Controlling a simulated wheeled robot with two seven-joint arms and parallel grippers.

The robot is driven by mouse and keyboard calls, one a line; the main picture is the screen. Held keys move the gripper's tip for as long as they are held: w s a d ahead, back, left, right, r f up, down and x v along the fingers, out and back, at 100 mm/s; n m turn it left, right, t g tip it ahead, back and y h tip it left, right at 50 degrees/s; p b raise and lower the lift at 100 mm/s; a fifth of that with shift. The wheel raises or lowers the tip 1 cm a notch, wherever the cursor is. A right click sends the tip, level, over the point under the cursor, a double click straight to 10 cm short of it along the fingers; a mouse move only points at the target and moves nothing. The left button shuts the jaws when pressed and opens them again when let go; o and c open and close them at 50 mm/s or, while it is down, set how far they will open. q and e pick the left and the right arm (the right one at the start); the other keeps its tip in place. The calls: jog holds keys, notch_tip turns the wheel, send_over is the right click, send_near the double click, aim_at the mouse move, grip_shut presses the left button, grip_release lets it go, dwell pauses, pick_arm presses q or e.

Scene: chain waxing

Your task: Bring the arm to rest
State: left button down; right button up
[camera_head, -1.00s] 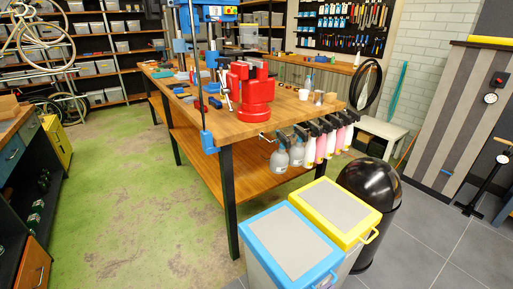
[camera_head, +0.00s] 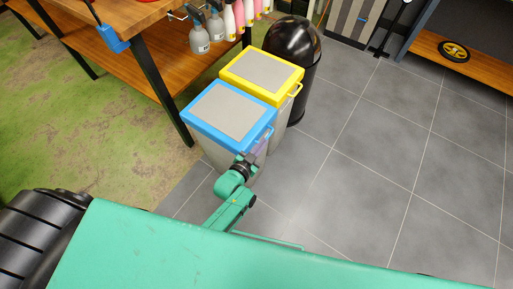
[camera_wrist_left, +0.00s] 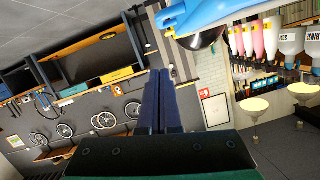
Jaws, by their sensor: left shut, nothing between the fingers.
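My left gripper (camera_head: 247,160) shows small in the head view, at the end of my green arm, beside the front right side of the blue-lidded bin (camera_head: 191,127). I cannot tell whether it touches the bin. In the left wrist view its two dark blue fingers (camera_wrist_left: 162,100) lie together, shut with nothing between them. My right gripper is in neither view.
A yellow-lidded bin (camera_head: 291,83) and a black round-topped bin (camera_head: 292,42) stand behind the blue one. The wooden workbench (camera_head: 113,62) with hanging spray bottles (camera_head: 199,38) is at upper left. Grey tiled floor (camera_head: 385,150) is clear at right.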

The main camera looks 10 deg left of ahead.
pick_arm(q)
jog(key=v, duration=0.4)
jog(key=shift+a, duration=0.15)
jog(key=s+a+f+n+g+y, duration=0.15)
jog(key=s+a+f+g, duration=0.35)
jog(key=s+f, duration=0.6)
jog(key=s+a+f+n+g+y, duration=0.15)
jog(key=s+a+f+g, duration=0.25)
jog(key=s+a+f, duration=0.55)
jog(key=s+a+f+g+y, duration=0.1)
jog(key=s+f+g, duration=0.1)
jog(key=s, duration=0.3)
jog(key=s+a+f+n+g, duration=0.1)
jog(key=s+f+g, duration=0.1)
jog(key=s+f, duration=0.3)
jog(key=shift+s+a+g+y, duration=0.3)
jog(key=shift+s+y, duration=0.1)
jog(key=shift+s, duration=0.35)
